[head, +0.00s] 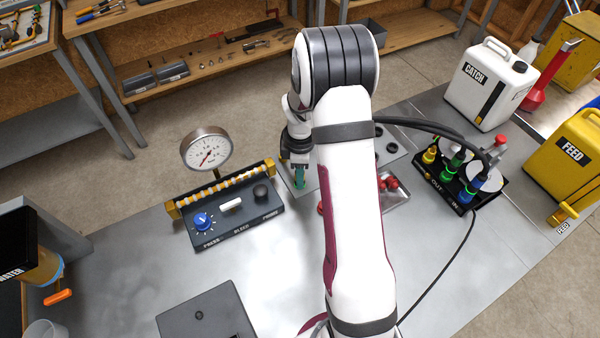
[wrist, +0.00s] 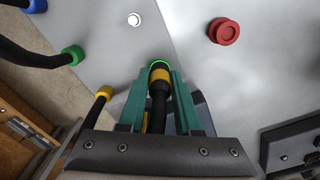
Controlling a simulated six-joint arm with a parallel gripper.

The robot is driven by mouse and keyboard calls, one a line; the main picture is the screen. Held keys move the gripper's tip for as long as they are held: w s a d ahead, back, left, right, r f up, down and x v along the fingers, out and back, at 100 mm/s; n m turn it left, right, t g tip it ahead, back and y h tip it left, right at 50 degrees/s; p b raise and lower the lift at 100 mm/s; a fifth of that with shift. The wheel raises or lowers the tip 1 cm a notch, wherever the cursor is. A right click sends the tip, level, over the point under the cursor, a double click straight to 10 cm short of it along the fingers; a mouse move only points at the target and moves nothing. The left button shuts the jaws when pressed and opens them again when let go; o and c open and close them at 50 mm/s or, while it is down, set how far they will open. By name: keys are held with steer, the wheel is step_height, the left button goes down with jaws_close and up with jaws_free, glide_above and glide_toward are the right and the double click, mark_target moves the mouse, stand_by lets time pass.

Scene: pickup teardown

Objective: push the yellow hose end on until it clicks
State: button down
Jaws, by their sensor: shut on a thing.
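My gripper (wrist: 160,88) has its teal fingers shut on the yellow hose end (wrist: 160,76), a black cylinder with a yellow band, in the wrist view. A bright green ring (wrist: 159,63) shows around its far tip, against the grey plate. I cannot tell how far it sits in. In the head view my gripper (head: 300,176) points down at the plate right of the gauge panel, and the hose end is hidden there. Another yellow collar (wrist: 104,92) on a black hose is left of my gripper, with a green collar (wrist: 72,55) and a blue one beyond.
The panel (head: 235,210) with a blue knob and a gauge (head: 206,150) stands close left of my gripper. A red knob (wrist: 224,31) and a small white button (wrist: 134,19) are on the plate. The black hose unit (head: 462,180) and CATCH can (head: 485,85) stand right. The front bench is partly clear.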

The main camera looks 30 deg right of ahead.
steer(key=c, duration=0.5)
jaws_free()
steer(key=shift+r, duration=0.1)
step_height(320, 180, up, 16)
steer(key=s+a+r+m, duration=0.5)
steer(key=s+a+m, duration=0.3)
steer(key=s+a, duration=0.25)
steer(key=s+a+m, duration=0.2)
steer(key=s+m, duration=0.1)
steer(key=s, duration=0.2)
steer(key=s+a+f+m+y, duration=0.1)
steer(key=s+a+m, duration=0.1)
steer(key=s+m, duration=0.1)
steer(key=s+a+f+m, duration=0.1)
steer(key=s+a+m, duration=0.1)
steer(key=s, duration=0.4)
steer(key=shift+s+m+y, duration=0.35)
steer(key=shift+m+y, duration=0.05)
steer(key=shift+m, duration=0.4)
